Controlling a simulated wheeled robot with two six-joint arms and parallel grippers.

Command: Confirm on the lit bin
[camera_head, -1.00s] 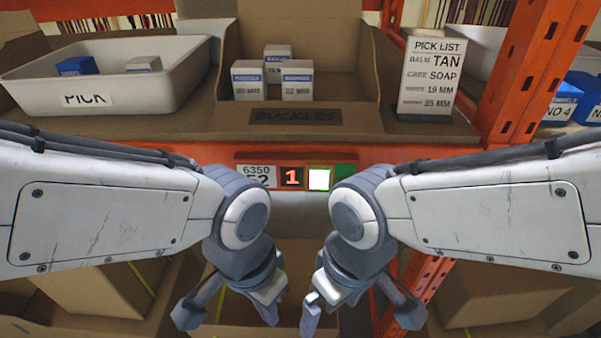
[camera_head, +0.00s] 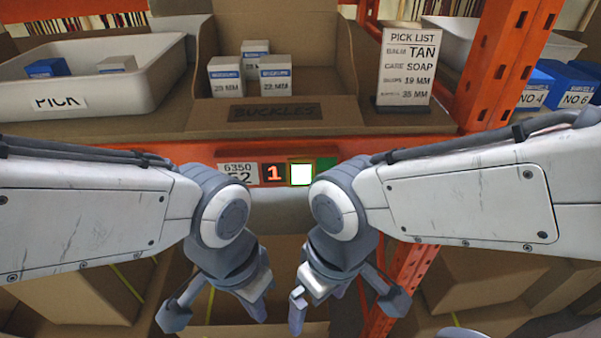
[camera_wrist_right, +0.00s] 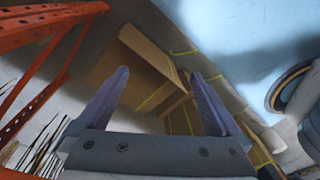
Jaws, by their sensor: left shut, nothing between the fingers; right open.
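The lit bin is an open cardboard bin labelled BUCKLES (camera_head: 276,113), holding several small white-and-blue boxes (camera_head: 240,76). On the orange beam below it a display shows a red 1 (camera_head: 274,173). Beside that is a bright white lit button (camera_head: 301,174), with a green patch (camera_head: 326,166) to its right. My left gripper (camera_head: 257,308) is shut and empty, below and left of the button, apart from it. My right gripper (camera_head: 316,303) is open and empty below the button; its spread fingers also show in the right wrist view (camera_wrist_right: 158,92).
A white PICK tray (camera_head: 120,98) stands left of the bin. A pick list card (camera_head: 408,68) stands to the right, before an orange upright (camera_head: 500,60). Blue boxes (camera_head: 575,82) sit at far right. Cardboard boxes (camera_head: 75,285) fill the level below.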

